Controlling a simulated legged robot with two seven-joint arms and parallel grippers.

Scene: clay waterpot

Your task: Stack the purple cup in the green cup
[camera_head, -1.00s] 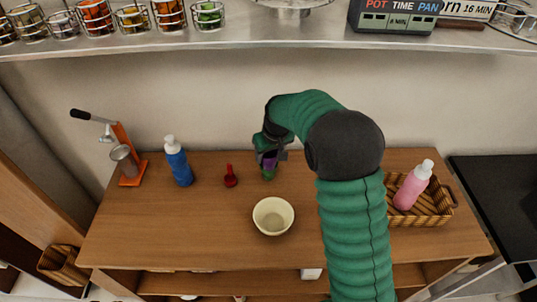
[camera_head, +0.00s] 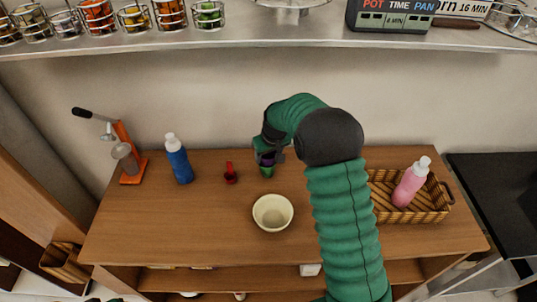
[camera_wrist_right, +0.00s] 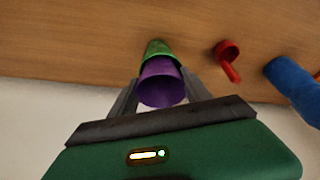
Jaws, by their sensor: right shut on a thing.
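The purple cup (camera_wrist_right: 161,83) is between the two fingers of my right gripper (camera_wrist_right: 160,95), which is shut on it. In the head view the purple cup (camera_head: 268,159) shows just under my right gripper (camera_head: 269,155). The green cup (camera_wrist_right: 157,48) stands on the wooden table, and in the head view it (camera_head: 267,172) sits directly below the purple cup. In the wrist view the purple cup overlaps the green cup and hides part of it. I cannot tell how deep the purple cup sits in it. My left gripper is out of view.
A red scoop (camera_head: 231,174) and a blue bottle (camera_head: 178,159) stand left of the cups. A cream bowl (camera_head: 273,212) is in front. A wicker basket (camera_head: 432,212) with a pink bottle (camera_head: 411,182) is at the right. An orange press (camera_head: 129,155) stands far left.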

